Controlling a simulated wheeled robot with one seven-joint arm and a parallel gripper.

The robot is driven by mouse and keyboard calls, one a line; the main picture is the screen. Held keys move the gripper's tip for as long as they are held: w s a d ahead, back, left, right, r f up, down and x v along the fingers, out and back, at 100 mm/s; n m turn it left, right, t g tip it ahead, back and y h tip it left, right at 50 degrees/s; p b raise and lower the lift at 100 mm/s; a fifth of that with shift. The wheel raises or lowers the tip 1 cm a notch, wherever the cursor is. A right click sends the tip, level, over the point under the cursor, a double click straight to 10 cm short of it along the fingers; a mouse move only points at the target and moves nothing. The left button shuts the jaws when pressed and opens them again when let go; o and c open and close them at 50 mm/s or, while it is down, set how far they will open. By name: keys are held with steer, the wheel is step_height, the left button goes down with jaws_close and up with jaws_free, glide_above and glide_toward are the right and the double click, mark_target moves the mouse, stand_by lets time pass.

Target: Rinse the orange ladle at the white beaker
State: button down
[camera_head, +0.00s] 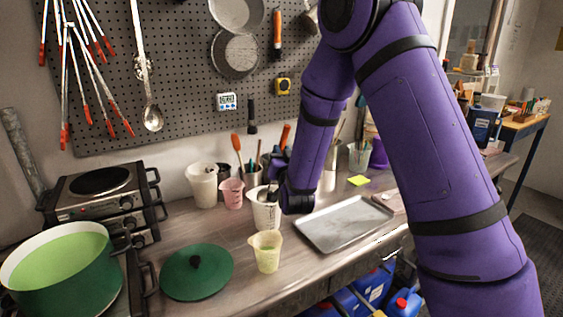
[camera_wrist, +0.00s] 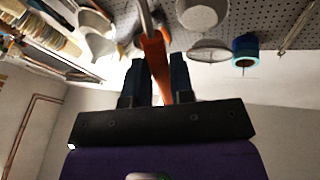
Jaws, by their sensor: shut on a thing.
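My gripper (camera_wrist: 158,68) is shut on the orange handle of the ladle (camera_wrist: 155,50) in the wrist view. A grey metal shaft runs on from the handle to the top edge; the ladle's bowl is not clear. In the head view my gripper (camera_head: 275,168) is by the white beaker (camera_head: 265,214), over its rim, partly hidden by my arm. An orange handle end (camera_head: 285,134) sticks up above it. I cannot tell whether the ladle is inside the beaker. The beaker stands upright on the bench.
A larger white jug (camera_head: 202,186) and a pink beaker (camera_head: 231,193) stand left of the white beaker. A yellow beaker (camera_head: 266,253) stands in front. A metal tray (camera_head: 346,222) lies right, and a green lid (camera_head: 196,271) and green pot (camera_head: 63,274) are left.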

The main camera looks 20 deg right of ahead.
step_height(320, 180, up, 5)
steer(key=shift+r, duration=0.15)
stand_by(0.4)
stand_by(3.2)
step_height(320, 180, down, 12)
steer(key=shift+w+d, duration=0.25)
steer(key=shift+w, duration=0.15)
stand_by(0.7)
stand_by(0.5)
steer(key=shift+w+d, duration=0.2)
steer(key=shift+w, duration=0.1)
steer(key=shift+s, duration=0.1)
